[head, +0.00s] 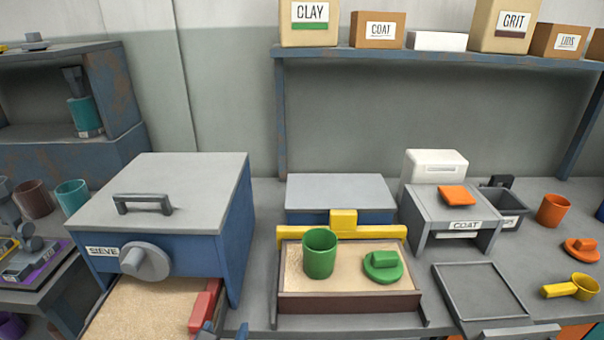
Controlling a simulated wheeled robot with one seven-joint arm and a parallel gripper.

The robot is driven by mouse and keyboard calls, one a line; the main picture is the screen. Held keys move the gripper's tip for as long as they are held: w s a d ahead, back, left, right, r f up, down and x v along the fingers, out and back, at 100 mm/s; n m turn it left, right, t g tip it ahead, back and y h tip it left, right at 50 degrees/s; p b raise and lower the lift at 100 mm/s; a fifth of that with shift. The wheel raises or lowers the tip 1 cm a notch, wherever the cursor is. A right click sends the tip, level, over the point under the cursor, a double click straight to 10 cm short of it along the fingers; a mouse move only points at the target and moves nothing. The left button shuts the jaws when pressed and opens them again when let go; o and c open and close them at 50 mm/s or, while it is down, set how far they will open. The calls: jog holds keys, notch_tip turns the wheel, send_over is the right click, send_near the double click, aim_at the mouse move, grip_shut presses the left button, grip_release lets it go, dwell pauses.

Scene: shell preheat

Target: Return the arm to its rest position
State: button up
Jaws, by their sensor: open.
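My gripper (225,331) shows only at the bottom edge, as two blue-grey fingertips with a gap between them. It looks open and empty, and the rest of my arm is out of view. The fingertips are in front of the blue sieve box (170,215), near the red block (205,306) on its sand-filled tray (140,310). To the right, a green cup (319,254) stands upright in a sand tray (350,302), with a green knobbed lid (383,266) beside it.
A yellow bar (380,233) lies across the sand tray's back. Right of it are a COAT stand (450,215) with an orange piece (456,195), an empty dark tray (480,290), an orange cup (553,210) and a yellow scoop (572,288). A shelf (420,57) with boxes spans the back.

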jog(key=s+d+r+n+t+h, duration=0.15)
jog(key=d+n, duration=0.25)
jog(key=d, duration=0.6)
jog(key=s+d+r+n+t, duration=0.1)
jog(key=d+r+n+t, duration=0.2)
jog(key=d, duration=0.6)
jog(key=s+d+r+n+t+h, duration=0.15)
jog(key=d+n, duration=0.25)
jog(key=d, duration=0.6)
jog(key=s+d+r+n+t+y, duration=0.15)
jog(key=s+d+n+y, duration=0.35)
jog(key=s+n, duration=0.7)
jog(key=s+r+n+g+h, duration=0.1)
jog(key=s+n+g, duration=0.5)
jog(key=s+n, duration=0.7)
jog(key=s+h, duration=0.1)
jog(key=s, duration=0.4)
jog(key=shift+d+r, duration=0.25)
jog(key=shift+d, duration=0.05)
